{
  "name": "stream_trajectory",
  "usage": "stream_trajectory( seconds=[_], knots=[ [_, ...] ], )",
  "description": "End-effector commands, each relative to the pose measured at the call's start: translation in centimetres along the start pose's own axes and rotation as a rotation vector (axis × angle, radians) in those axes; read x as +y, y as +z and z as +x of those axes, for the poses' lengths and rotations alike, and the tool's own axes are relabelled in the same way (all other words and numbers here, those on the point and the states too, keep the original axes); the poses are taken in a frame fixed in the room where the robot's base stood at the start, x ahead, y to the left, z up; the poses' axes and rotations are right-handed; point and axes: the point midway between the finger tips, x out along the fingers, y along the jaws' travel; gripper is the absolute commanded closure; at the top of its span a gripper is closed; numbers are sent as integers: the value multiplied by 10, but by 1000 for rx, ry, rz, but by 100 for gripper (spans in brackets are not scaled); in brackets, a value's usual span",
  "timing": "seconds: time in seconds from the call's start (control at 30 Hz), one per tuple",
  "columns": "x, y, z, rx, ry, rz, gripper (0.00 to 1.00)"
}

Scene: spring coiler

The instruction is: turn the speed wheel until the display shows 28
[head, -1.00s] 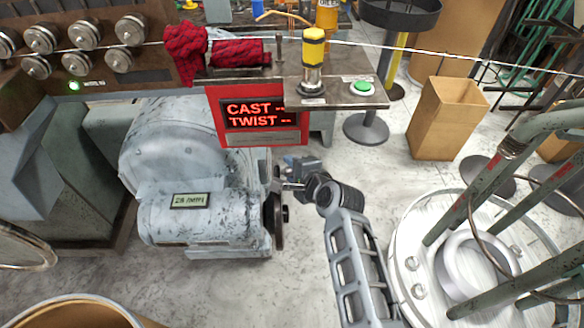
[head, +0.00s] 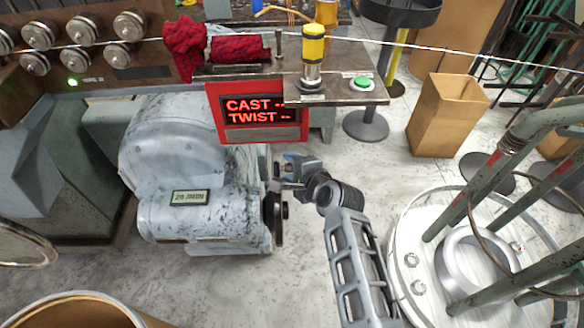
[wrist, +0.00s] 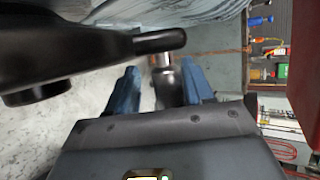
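The speed wheel (head: 275,220) is a dark handwheel on the right end of the grey motor housing, seen nearly edge-on in the head view. Its black arm (wrist: 70,55) crosses the upper left of the wrist view and carries a metal crank handle (wrist: 167,82) at its rounded end. My gripper (head: 287,167) is at the top of the wheel. In the wrist view, its blue fingers (wrist: 163,88) stand on both sides of the handle, with a gap visible at the left finger. The small display (head: 190,197) on the housing seems to read 28, but its text is blurred.
A red panel (head: 257,138) reading CAST and TWIST hangs above the wheel. A bench corner (head: 335,100) carries a yellow-topped lamp (head: 313,55) and a green button (head: 362,83). A round white base with green posts (head: 430,285) stands right of my arm.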

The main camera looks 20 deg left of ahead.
Motion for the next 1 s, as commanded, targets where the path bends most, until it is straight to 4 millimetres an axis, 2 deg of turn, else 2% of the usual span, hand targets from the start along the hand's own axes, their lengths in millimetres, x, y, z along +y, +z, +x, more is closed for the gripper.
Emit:
stream_trajectory(
  seconds=[0.17,0.4,0.6,1.0],
  knots=[
    [-1,0,-12,1,-2,1,48],
    [0,0,-48,1,-1,0,48],
    [1,-1,-70,1,1,0,48],
    [1,0,-78,0,1,0,48]
  ],
)
